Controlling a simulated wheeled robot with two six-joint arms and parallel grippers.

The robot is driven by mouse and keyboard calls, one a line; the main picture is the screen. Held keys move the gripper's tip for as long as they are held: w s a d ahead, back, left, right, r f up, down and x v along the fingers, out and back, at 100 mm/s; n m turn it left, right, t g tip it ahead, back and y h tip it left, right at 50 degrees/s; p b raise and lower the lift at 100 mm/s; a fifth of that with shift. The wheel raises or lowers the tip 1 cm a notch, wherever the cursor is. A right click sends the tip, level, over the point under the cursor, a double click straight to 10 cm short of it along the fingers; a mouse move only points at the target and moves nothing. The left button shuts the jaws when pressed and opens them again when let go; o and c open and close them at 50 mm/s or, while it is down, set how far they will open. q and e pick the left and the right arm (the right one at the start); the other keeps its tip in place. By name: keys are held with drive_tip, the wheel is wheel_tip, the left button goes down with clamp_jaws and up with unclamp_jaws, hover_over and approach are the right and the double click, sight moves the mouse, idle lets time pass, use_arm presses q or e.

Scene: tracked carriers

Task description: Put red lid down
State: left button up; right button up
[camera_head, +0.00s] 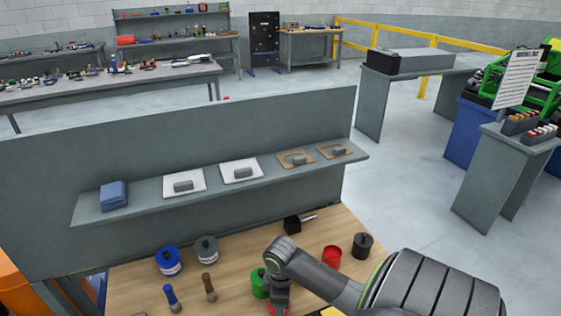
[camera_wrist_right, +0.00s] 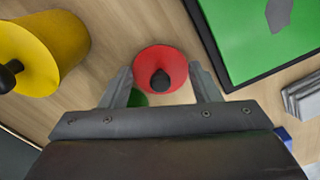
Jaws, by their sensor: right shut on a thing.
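The red lid (camera_wrist_right: 174,64), round with a black knob (camera_wrist_right: 160,79), is between the two fingers of my right gripper (camera_wrist_right: 162,82) in the right wrist view, and the gripper is shut on it. In the head view my right gripper (camera_head: 279,292) points down at the bottom edge over the wooden table, with a bit of red (camera_head: 278,309) below it. How far the lid is above the table is hard to tell. A green thing (camera_wrist_right: 138,98) shows partly behind the lid. My left gripper is not in view.
On the wooden table (camera_head: 232,268) stand a blue tin (camera_head: 169,262), a grey tin (camera_head: 207,250), a green container (camera_head: 259,284), a red container (camera_head: 332,257) and a black one (camera_head: 362,246). The right wrist view shows a yellow container (camera_wrist_right: 68,55) and a framed green panel (camera_wrist_right: 245,45).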

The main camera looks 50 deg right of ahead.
drive_tip(key=shift+f, duration=0.35)
drive_tip(key=shift+f, duration=0.1)
drive_tip(key=o, duration=0.7)
